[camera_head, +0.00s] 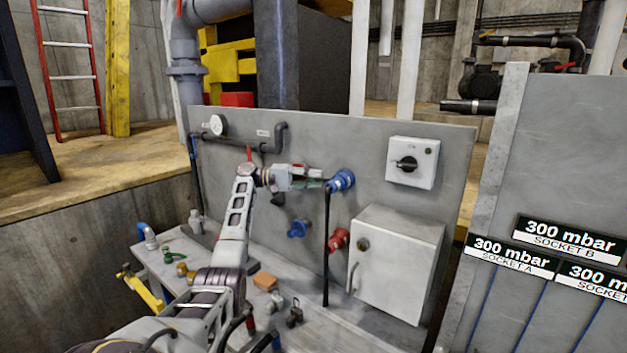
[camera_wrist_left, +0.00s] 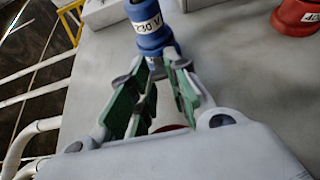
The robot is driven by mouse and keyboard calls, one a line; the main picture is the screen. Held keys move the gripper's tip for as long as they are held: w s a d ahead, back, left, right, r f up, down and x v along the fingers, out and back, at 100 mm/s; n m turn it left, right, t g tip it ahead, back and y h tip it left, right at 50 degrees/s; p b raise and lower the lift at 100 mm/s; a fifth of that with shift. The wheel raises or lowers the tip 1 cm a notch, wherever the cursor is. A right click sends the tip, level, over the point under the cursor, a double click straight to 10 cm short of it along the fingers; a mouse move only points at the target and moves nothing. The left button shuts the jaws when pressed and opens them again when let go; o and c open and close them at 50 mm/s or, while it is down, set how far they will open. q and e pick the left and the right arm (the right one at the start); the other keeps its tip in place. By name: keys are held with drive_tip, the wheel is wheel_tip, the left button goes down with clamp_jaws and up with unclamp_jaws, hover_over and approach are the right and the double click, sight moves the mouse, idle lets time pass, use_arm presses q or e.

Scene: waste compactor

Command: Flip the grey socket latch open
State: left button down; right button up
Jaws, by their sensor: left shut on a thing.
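A blue connector (camera_head: 343,180) is on the upright grey panel, with a black cable hanging from it. In the left wrist view the blue connector (camera_wrist_left: 152,28) carries a "230 V" label. My left gripper (camera_head: 322,181) reaches it from the left. In the left wrist view its green-padded fingers (camera_wrist_left: 160,72) converge at the connector's near end. They are shut on a small grey part there, which looks like the socket latch (camera_wrist_left: 156,66); the fingertips hide much of it. My right gripper is not in view.
A second blue socket (camera_head: 299,228) and a red socket (camera_head: 339,238) are lower on the panel. A light grey box (camera_head: 396,265) juts out at the right, below a rotary switch (camera_head: 412,163). Loose parts, including an orange block (camera_head: 265,281), lie on the bench.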

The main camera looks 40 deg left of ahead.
use_arm(q)
drive_tip(key=c, duration=1.5)
unclamp_jaws()
drive_tip(key=shift+d+f, duration=0.1)
drive_tip(key=shift+f, duration=0.1)
drive_tip(key=shift+o, duration=0.7)
drive_tip(key=shift+r, duration=0.1)
drive_tip(key=shift+s+a, duration=0.1)
drive_tip(key=shift+a, duration=0.1)
drive_tip(key=v, duration=1.1)
drive_tip(key=shift+s+a, duration=0.2)
drive_tip(key=shift+a, duration=0.05)
